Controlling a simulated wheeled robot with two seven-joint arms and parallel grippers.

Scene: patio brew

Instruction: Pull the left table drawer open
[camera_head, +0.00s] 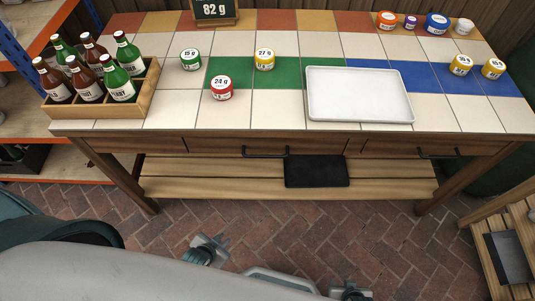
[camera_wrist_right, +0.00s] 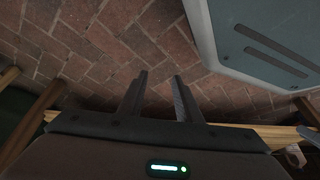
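The left table drawer (camera_head: 215,146) is a wooden front under the tiled tabletop, and it looks closed. Its dark bar handle (camera_head: 265,155) is at the front. My left gripper (camera_head: 208,248) is low in the head view, over the brick floor, apart from the handle. Whether its fingers are open is too small to tell. My right gripper (camera_head: 350,292) is at the bottom edge of the head view, partly cut off. In the right wrist view its two fingers (camera_wrist_right: 158,82) are apart with only brick floor between them.
A second drawer handle (camera_head: 438,154) is at the right. A white tray (camera_head: 360,95), a bottle crate (camera_head: 95,108) and several labelled jars stand on the tabletop. A dark mat (camera_head: 317,171) lies on the lower shelf (camera_head: 230,185). Brick floor before the table is clear.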

